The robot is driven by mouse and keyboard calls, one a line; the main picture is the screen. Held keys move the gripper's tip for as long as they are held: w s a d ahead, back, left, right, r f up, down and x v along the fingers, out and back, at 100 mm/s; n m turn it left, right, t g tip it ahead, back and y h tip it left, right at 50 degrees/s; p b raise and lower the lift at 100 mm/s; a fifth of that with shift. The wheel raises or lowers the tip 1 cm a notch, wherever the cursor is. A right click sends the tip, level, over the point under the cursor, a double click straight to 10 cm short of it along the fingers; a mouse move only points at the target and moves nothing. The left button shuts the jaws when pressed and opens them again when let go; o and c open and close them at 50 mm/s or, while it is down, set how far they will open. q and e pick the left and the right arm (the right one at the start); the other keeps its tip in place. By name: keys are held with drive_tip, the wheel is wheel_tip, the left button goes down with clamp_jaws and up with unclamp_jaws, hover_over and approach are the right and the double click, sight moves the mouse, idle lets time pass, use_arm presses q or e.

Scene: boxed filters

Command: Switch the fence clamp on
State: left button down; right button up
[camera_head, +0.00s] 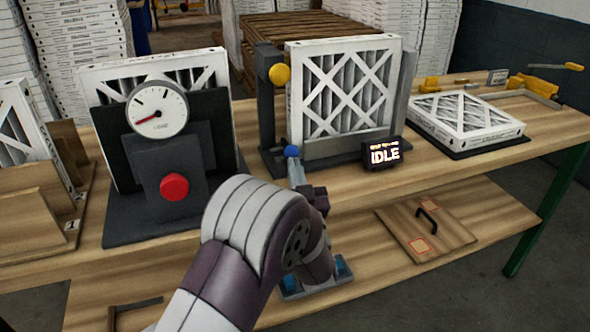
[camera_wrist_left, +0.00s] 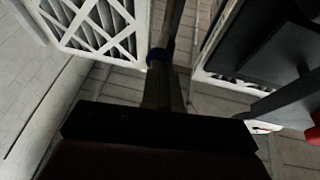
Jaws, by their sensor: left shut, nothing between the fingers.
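A boxed filter (camera_head: 345,88) stands upright in a dark fixture (camera_head: 268,112) at mid-bench. A yellow ball knob (camera_head: 279,74) is on the fixture's left post. A blue ball knob (camera_head: 291,151) is low at its front; I cannot tell which knob works the fence clamp. A small display (camera_head: 384,154) beside it reads IDLE. My left gripper (camera_head: 296,172) is shut and empty, just below the blue knob; whether they touch is unclear. In the left wrist view a blue part (camera_wrist_left: 158,58) shows just beyond the gripper (camera_wrist_left: 164,92). My right gripper is not in view.
A gauge (camera_head: 157,108) and a red button (camera_head: 174,187) stand on a dark stand at left. A filter (camera_head: 465,115) lies flat at right, near a yellow clamp (camera_head: 545,87). A panel with a handle (camera_head: 426,230) lies on the lower shelf.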

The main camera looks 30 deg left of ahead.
use_arm(q)
drive_tip(key=w+a+r+n+g+h+p, duration=0.1)
drive_tip(key=w+a+r+g+h+p, duration=0.3)
drive_tip(key=p, duration=1.5)
wheel_tip(320, 180, up, 3)
drive_tip(key=w+a+g, duration=0.1)
drive_tip(key=a+g, duration=0.1)
drive_tip(key=shift+w+a+r+h+p, duration=0.2)
drive_tip(key=shift+w+a+h+p, duration=0.2)
drive_tip(key=shift+r, duration=0.2)
